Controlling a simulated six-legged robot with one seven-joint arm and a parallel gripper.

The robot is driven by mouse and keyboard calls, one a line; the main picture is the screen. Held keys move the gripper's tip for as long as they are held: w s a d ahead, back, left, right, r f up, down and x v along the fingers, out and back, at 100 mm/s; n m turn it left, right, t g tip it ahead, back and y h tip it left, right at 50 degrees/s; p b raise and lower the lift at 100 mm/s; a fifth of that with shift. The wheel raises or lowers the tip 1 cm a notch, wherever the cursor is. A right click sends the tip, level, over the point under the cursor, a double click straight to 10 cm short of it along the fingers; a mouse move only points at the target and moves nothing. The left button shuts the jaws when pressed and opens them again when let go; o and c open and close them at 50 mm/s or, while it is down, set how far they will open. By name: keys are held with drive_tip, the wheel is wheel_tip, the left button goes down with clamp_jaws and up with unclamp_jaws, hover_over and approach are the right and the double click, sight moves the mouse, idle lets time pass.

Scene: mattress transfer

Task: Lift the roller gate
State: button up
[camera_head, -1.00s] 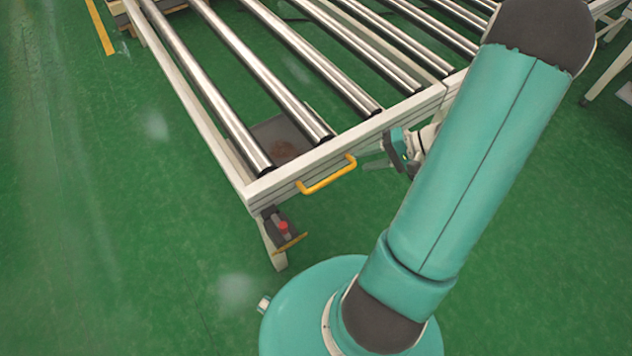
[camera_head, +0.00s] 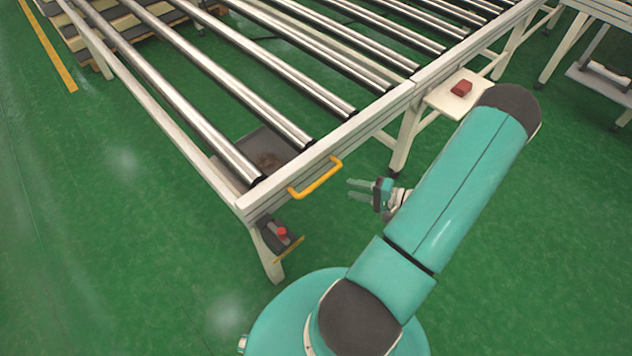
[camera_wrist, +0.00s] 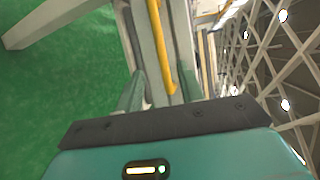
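The roller gate is the near end section of the conveyor, with a white front beam (camera_head: 385,108) and long steel rollers. A yellow handle (camera_head: 316,180) is fixed to the front face of this beam, near its left end. My gripper (camera_head: 352,190) is open and empty, a little to the right of the handle and apart from it. Its fingers point left in the head view. In the wrist view the yellow handle (camera_wrist: 160,45) runs ahead between the two fingers, but the gap to it is hard to judge.
A dark box with a red button (camera_head: 282,232) sits on the left leg below the beam. A small shelf with a red block (camera_head: 461,88) juts out at the right. A brown patch lies on a dark tray (camera_head: 262,150) under the rollers. Green floor is clear around me.

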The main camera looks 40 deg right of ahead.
sight(323, 181)
drive_tip(key=x, duration=1.2)
drive_tip(key=shift+r, duration=0.1)
clamp_jaws()
